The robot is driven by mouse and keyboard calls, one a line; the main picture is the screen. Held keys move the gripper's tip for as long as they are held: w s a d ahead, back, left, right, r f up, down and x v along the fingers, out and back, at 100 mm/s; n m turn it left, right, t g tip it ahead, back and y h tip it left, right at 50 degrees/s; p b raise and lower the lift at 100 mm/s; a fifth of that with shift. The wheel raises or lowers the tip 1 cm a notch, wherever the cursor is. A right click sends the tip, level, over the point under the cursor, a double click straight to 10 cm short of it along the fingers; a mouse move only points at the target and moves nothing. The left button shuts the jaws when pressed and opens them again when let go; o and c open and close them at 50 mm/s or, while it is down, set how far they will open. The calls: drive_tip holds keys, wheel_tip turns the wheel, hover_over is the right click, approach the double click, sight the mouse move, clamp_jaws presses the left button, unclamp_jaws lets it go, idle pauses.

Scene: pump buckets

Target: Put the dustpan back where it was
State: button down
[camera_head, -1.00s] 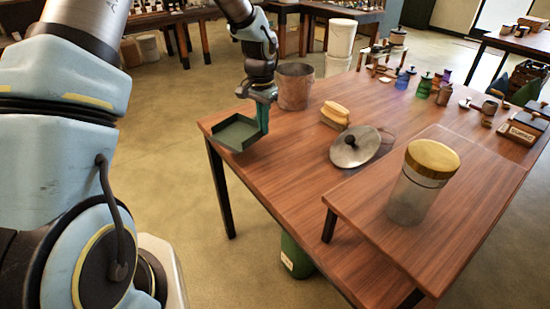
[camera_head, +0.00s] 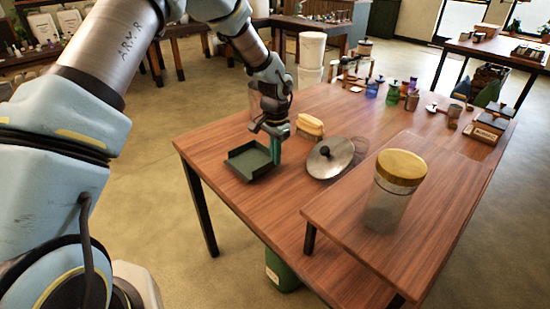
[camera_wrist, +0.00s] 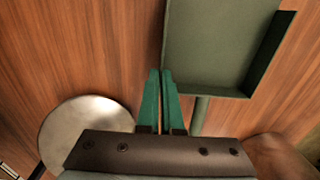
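The dark green dustpan (camera_head: 249,162) is over the near left part of the wooden table, roughly level; I cannot tell if it touches the top. My gripper (camera_head: 276,150) points down at its right side. In the wrist view, the teal fingers (camera_wrist: 162,78) are close together on the side edge of the dustpan (camera_wrist: 218,45), one finger on each side of that edge. The handle (camera_wrist: 200,115) runs beside the fingers and passes out of sight under my gripper.
A yellow-topped brush (camera_head: 310,126) and a metal lid (camera_head: 330,158) lie just right of the dustpan. A gold-lidded jar (camera_head: 392,190) stands on a raised board. The table's front left corner is clear.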

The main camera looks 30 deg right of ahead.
drive_tip(key=shift+f, duration=0.8)
drive_tip(key=shift+f, duration=0.1)
drive_tip(key=c, duration=1.1)
unclamp_jaws()
wheel_tip(320, 180, up, 12)
drive_tip(key=b, duration=0.3)
